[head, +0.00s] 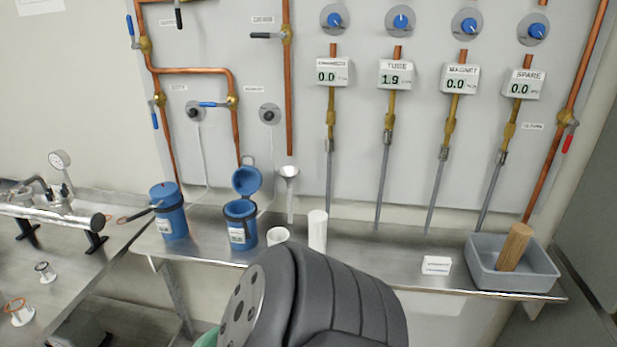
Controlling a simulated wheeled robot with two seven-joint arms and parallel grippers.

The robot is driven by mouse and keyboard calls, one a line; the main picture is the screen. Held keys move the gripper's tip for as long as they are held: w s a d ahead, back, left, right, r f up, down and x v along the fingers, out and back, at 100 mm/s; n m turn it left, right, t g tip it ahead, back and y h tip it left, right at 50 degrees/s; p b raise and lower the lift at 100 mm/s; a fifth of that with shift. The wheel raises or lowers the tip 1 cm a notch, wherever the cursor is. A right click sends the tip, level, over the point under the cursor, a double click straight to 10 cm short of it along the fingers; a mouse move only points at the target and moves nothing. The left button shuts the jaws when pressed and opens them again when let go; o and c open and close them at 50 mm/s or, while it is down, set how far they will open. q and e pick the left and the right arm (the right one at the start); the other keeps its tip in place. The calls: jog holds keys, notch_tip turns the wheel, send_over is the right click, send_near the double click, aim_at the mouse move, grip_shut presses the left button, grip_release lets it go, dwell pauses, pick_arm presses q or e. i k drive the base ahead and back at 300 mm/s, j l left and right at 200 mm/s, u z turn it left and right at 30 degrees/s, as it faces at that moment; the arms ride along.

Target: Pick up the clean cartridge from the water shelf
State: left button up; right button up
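A white upright cylinder (317,231), which looks like the clean cartridge, stands on the steel water shelf (385,257), near its middle. A brown ribbed cartridge (514,247) leans in a grey tub (513,283) at the shelf's right end. A dark, ribbed link of my own arm fills the bottom middle, in front of the shelf's edge and close below the white cylinder in the picture. Neither of my grippers shows.
A white cup (278,236) stands just left of the white cylinder. Farther left are an open blue canister (240,222) and a closed one (172,213). A small white label card (437,265) sits by the tub. Pipes hang behind.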

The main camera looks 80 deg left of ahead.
aim_at(317, 219)
jog(key=j+u, duration=0.15)
jog(key=u, duration=3.4)
